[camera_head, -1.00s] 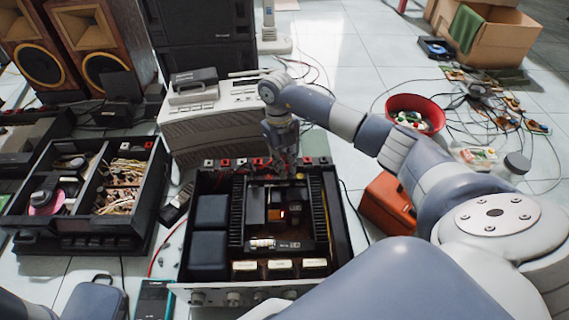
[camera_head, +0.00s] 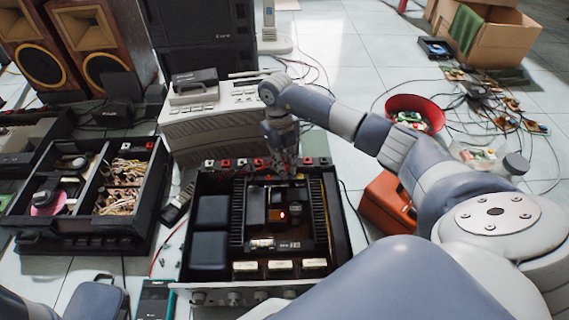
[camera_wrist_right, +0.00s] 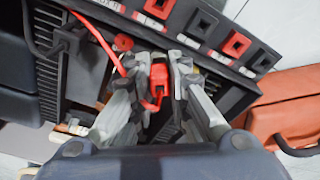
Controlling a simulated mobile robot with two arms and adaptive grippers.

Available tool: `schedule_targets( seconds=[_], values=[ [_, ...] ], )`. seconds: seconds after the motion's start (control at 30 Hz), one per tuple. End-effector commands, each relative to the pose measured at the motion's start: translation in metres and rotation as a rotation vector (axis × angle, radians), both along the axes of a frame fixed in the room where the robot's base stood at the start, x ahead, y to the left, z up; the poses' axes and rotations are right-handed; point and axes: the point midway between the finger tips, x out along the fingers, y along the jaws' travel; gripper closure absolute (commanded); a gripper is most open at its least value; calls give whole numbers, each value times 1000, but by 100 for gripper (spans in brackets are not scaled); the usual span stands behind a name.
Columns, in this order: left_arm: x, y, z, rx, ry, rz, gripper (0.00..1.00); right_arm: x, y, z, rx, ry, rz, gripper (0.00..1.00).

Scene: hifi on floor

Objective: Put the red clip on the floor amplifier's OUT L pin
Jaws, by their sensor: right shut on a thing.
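The floor amplifier (camera_head: 341,225) is an open dark chassis on the floor, with black fins and a small red light inside. A row of red, white and black terminals (camera_head: 227,163) runs along its far edge. In the right wrist view these include black blocks with red squares (camera_wrist_right: 236,43) and small labels, too blurred to read. My right gripper (camera_head: 284,166) is at this far edge, pointing down. It is shut on the red clip (camera_wrist_right: 158,75), whose red wire (camera_wrist_right: 100,38) runs to the upper left. Whether the clip touches a pin is hidden. My left gripper is out of view.
A pale device (camera_head: 212,125) stands just behind the amplifier. An orange-red case (camera_head: 385,203) lies to its right, and a divided black case (camera_head: 85,222) to its left. A red bowl (camera_head: 414,104) and loose cables lie farther right.

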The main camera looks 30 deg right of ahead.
Motion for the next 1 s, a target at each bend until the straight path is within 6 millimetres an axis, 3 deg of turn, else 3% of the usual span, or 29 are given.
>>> schedule_targets(
  seconds=[1.0],
  values=[
    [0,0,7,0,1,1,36,0,0,0,0,0,0,100]
  ],
)
